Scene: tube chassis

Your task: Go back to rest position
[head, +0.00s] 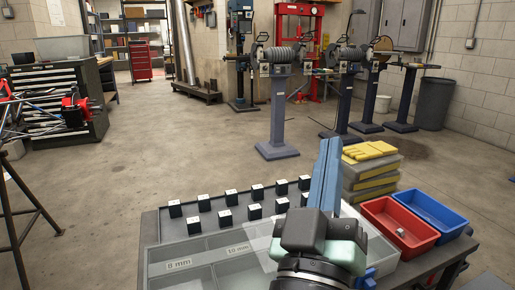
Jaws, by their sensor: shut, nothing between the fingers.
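My gripper (329,145) reaches up from the bottom of the head view over the front of a work table (150,228). Its two long blue fingers lie together, shut, with nothing seen between them. The dark wrist hides part of the table and of the grey sorting tray (204,243) below it. The tray has compartments, and two labels on it read 8 mm and 10 mm.
Several small dark blocks with white tops (224,216) stand in two rows behind the tray. Open floor lies beyond.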

